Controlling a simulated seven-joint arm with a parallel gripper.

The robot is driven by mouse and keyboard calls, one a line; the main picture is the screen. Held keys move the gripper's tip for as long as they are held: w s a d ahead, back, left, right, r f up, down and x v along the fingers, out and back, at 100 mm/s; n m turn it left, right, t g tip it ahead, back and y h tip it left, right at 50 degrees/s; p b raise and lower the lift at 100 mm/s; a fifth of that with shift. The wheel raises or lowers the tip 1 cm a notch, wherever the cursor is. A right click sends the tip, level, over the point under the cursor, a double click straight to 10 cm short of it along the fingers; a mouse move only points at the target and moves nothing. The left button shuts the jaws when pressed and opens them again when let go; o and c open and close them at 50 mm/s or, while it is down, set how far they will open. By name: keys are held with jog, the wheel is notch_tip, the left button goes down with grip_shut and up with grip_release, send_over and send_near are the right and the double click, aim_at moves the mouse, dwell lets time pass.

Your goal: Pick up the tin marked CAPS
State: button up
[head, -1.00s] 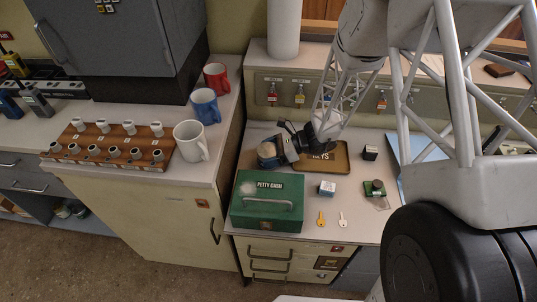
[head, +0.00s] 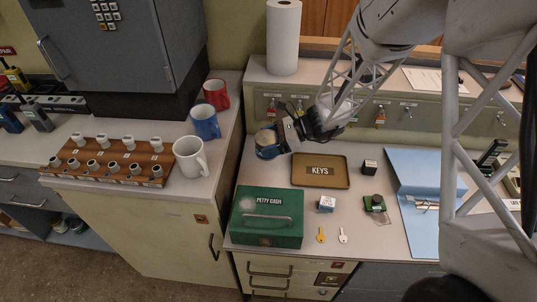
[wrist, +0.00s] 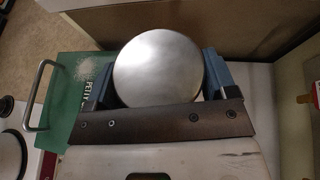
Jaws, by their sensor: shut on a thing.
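A round tin (head: 266,152) with a blue side is between the jaws of my gripper (head: 276,141). In the wrist view its smooth, silvery round lid (wrist: 158,67) fills the space between the two blue-grey fingers. My gripper is shut on the tin and holds it above the back left of the desk, left of the KEYS tray. I cannot read any marking on the tin; the gripper hides part of its side.
A green PETTY CASH box (head: 267,230) is in front of the tin; the KEYS tray (head: 340,184) is to the right. A white mug (head: 192,158) stands on the left counter.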

aim_at(268, 137)
notch_tip(268, 137, up, 15)
jog(key=shift+r, duration=0.15)
